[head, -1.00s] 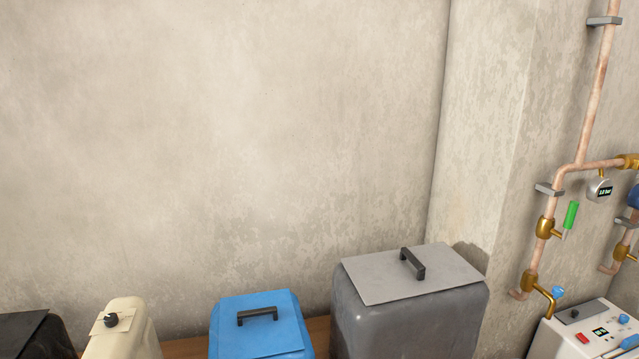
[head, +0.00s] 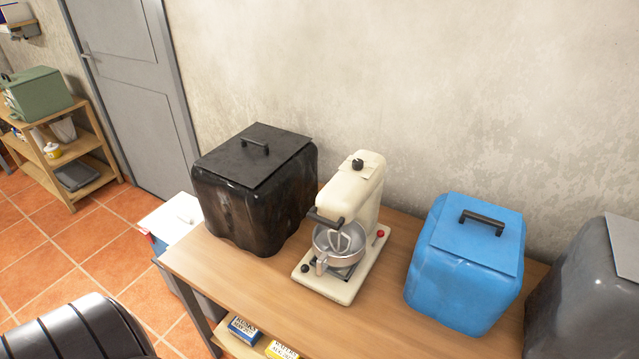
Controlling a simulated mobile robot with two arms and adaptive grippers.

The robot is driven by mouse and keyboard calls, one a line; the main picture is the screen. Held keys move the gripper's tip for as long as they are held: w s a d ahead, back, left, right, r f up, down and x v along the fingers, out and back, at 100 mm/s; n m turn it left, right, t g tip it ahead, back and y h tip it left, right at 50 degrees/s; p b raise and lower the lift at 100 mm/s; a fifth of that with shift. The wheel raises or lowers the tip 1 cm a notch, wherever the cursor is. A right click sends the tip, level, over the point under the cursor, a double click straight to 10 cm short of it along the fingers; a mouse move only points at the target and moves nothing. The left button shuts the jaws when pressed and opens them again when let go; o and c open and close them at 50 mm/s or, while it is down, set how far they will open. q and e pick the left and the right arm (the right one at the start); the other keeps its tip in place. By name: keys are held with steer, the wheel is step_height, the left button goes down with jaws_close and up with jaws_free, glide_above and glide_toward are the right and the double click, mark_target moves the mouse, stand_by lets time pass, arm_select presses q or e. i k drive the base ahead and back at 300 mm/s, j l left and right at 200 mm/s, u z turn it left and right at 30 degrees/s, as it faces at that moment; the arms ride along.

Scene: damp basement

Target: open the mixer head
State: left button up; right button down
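A cream stand mixer (head: 336,235) stands on a wooden table, between a black container and a blue one. Its head (head: 350,187) has a black knob on top and a black handle (head: 325,218) at the front end. The head looks tilted upward, sloping over the bowl, though I cannot tell for sure how far. A metal bowl (head: 331,258) with a side handle sits on the base, and a whisk or beater (head: 341,240) shows above it. The base has a red knob and a dark knob. Neither of my grippers is in view.
The table (head: 231,271) also bears a black lidded container (head: 247,213), a blue lidded container (head: 466,280) and a grey container (head: 584,300). Boxes lie on its lower shelf. A door (head: 135,90) and a wooden shelf unit (head: 98,150) stand at left.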

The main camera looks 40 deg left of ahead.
mark_target(339, 201)
steer(key=u, duration=1.05)
steer(key=l+z, duration=0.2)
steer(key=l, duration=0.25)
steer(key=i, duration=0.05)
